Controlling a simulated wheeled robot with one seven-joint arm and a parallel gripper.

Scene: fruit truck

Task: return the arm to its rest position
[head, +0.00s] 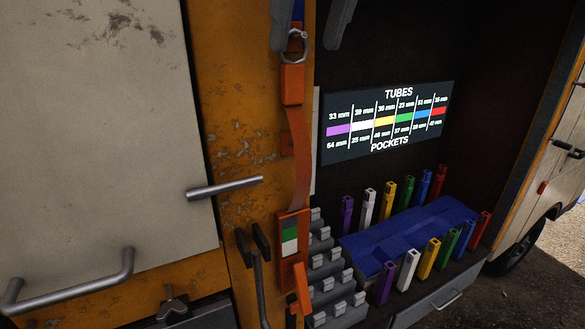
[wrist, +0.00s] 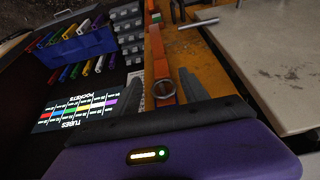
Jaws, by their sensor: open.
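My gripper (head: 309,42) is at the top of the head view, its two dark grey fingers pointing down and spread apart. In the wrist view my gripper (wrist: 160,74) shows the same gap between its fingers. A metal ring (head: 294,46) on an orange strap (head: 299,150) appears between or behind the fingers; how far apart they are in depth I cannot tell. The ring (wrist: 164,90) also shows in the gap in the wrist view, not gripped. Nothing is held. Most of my arm is out of view.
A lit TUBES and POCKETS panel (head: 388,122) hangs on the dark back wall. Below it, several coloured tubes stand around a blue cloth-like piece (head: 410,235), beside grey stepped racks (head: 330,285). A handle bar (head: 225,187) juts from the pale door (head: 100,130) at left.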

